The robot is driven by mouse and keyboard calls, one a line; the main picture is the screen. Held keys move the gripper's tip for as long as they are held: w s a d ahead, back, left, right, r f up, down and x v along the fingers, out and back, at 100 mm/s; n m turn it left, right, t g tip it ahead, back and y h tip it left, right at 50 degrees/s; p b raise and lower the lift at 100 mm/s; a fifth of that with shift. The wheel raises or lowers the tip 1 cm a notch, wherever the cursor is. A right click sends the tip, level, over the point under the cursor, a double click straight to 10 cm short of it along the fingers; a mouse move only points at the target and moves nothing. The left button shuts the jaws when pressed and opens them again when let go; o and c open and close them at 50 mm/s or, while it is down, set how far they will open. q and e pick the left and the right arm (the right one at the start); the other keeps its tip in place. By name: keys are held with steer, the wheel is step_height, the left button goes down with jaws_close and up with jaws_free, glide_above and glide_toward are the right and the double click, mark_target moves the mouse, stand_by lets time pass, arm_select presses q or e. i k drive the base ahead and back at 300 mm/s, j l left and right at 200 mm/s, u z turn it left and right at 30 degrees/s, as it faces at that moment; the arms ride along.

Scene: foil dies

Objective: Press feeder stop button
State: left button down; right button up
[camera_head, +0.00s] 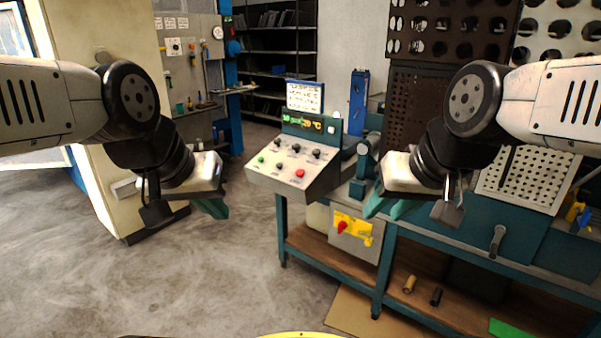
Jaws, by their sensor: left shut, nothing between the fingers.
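A slanted grey control panel (287,168) stands at the left end of a teal workbench, in the middle of the head view. It carries a red button (300,173) at its lower right, a green button (262,159) at its left, and several black knobs. The labels are too small to read. My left gripper (213,207) is shut and empty, to the left of the panel and apart from it. My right gripper (385,208) hangs to the right of the panel, before the bench; its finger gap is not clear.
A red switch on a yellow plate (352,228) sits on a grey box below the panel. A blue-framed screen (304,97) stands behind the panel. The teal bench (455,245) with perforated boards fills the right. The floor (200,285) at front left is clear.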

mark_target(299, 173)
steer(key=i+l, duration=0.2)
steer(key=l, duration=0.15)
steer(key=i+l, duration=0.2)
steer(key=l, duration=0.2)
steer(key=i+l, duration=0.15)
steer(key=l, duration=0.2)
steer(key=i+l, duration=0.2)
steer(key=l, duration=0.15)
steer(key=i+l+u, duration=0.1)
steer(key=l, duration=0.3)
steer(key=i+l, duration=0.3)
